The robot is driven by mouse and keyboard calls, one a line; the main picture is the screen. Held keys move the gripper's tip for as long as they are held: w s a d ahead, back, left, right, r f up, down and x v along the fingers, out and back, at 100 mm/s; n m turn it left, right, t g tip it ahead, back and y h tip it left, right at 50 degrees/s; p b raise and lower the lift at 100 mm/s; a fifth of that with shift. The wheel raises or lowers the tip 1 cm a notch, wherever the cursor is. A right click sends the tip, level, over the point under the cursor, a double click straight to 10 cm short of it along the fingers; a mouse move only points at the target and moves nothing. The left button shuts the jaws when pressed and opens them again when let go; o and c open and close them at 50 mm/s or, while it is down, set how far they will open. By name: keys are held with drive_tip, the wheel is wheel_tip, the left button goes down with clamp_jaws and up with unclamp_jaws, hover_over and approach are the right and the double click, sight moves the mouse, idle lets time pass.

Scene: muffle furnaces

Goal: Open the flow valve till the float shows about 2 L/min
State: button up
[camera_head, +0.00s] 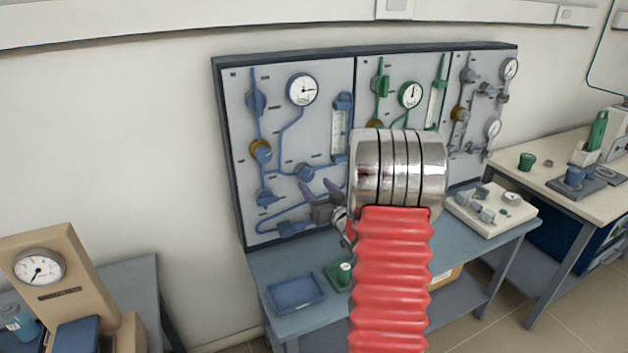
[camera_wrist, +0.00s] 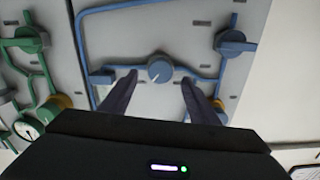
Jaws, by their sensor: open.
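The round blue flow valve knob (camera_head: 305,172) sits low on the left panel, with blue pipe on both sides. My gripper (camera_head: 316,185) is open just below the knob in the head view, with visible gaps on both sides of the knob in the wrist view (camera_wrist: 160,80). Whether the fingers are level with the knob in depth is unclear.
A blue pressure gauge (camera_head: 302,89) and other blue valves share the panel. Green-piped (camera_head: 410,95) and grey-piped sections stand to its right. A blue tray (camera_head: 296,293) lies on the bench below. My red-sleeved arm hides part of the middle panel.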

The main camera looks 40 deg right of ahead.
sight(308, 177)
drive_tip(key=shift+x, duration=2.2)
drive_tip(key=c, duration=1)
